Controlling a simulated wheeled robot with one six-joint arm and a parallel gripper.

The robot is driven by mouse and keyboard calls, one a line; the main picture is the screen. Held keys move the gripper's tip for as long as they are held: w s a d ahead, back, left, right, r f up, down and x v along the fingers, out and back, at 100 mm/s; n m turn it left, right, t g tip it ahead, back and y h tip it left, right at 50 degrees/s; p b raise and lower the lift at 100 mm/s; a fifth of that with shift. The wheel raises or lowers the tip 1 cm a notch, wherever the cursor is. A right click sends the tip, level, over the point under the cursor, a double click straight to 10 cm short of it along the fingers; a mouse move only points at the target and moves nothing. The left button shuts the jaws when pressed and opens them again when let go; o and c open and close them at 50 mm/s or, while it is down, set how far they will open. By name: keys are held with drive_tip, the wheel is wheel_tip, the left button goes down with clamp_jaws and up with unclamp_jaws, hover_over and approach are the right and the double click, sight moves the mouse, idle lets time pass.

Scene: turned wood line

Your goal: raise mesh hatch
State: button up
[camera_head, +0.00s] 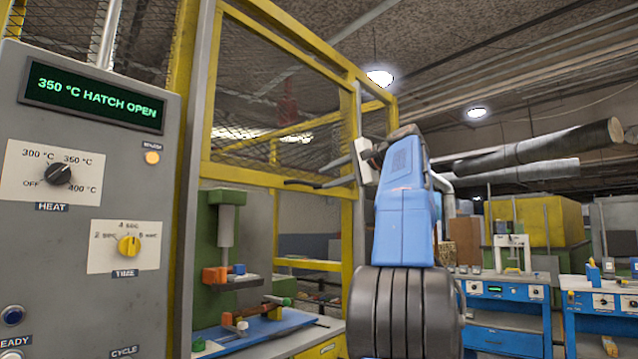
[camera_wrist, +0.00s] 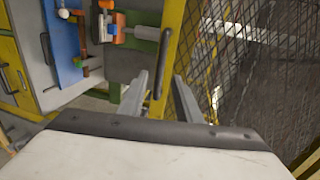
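The mesh hatch (camera_head: 285,178) is a yellow frame with wire mesh, standing raised at the front of the machine cage, with the opening below it clear. The panel display (camera_head: 95,97) reads "350 °C HATCH OPEN". A dark bar handle (camera_head: 301,184) is on the hatch's lower rail. My gripper (camera_head: 342,181) is at the handle's right end. In the wrist view the handle (camera_wrist: 161,62) lies in line with the gap between my two fingers (camera_wrist: 159,82). The fingers stand apart with space on both sides of the handle. I cannot tell how deep the handle sits between them.
Inside the opening are a green press (camera_head: 227,240) and a blue plate (camera_head: 262,328) with a fixture and small parts. The grey control panel (camera_head: 120,200) with knobs stands at the left. Blue benches (camera_head: 505,320) are at the back right.

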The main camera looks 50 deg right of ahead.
drive_tip(key=v, duration=0.9)
drive_tip(key=shift+s, duration=0.25)
drive_tip(key=w+a+f+n+g+y, duration=0.1)
drive_tip(key=w+a+f, duration=0.3)
drive_tip(key=a+f, duration=0.2)
drive_tip(key=w+a+f+n+g, duration=0.1)
drive_tip(key=w+a+f+g, duration=0.1)
drive_tip(key=w+a+f, duration=0.4)
drive_tip(key=s+a+f+n+g, duration=0.1)
drive_tip(key=a+f+n+g, duration=0.2)
drive_tip(key=a+f, duration=1.2)
drive_tip(key=s+a+f+n+g, duration=0.1)
drive_tip(key=s+a+f+n, duration=0.3)
drive_tip(key=f, duration=0.9)
drive_tip(key=s+a+f+n+g+h, duration=0.1)
drive_tip(key=s+a+f+n, duration=0.3)
drive_tip(key=s+f, duration=0.6)
drive_tip(key=s+a+f+n+g+h, duration=0.1)
drive_tip(key=s+a+f+n, duration=0.3)
drive_tip(key=f, duration=1.4)
drive_tip(key=s+a+g, duration=0.1)
drive_tip(key=s+a, duration=0.2)
drive_tip(key=shift+s+a+f+g, duration=0.15)
drive_tip(key=shift+s+a+g, duration=0.15)
drive_tip(key=shift+s+g, duration=0.1)
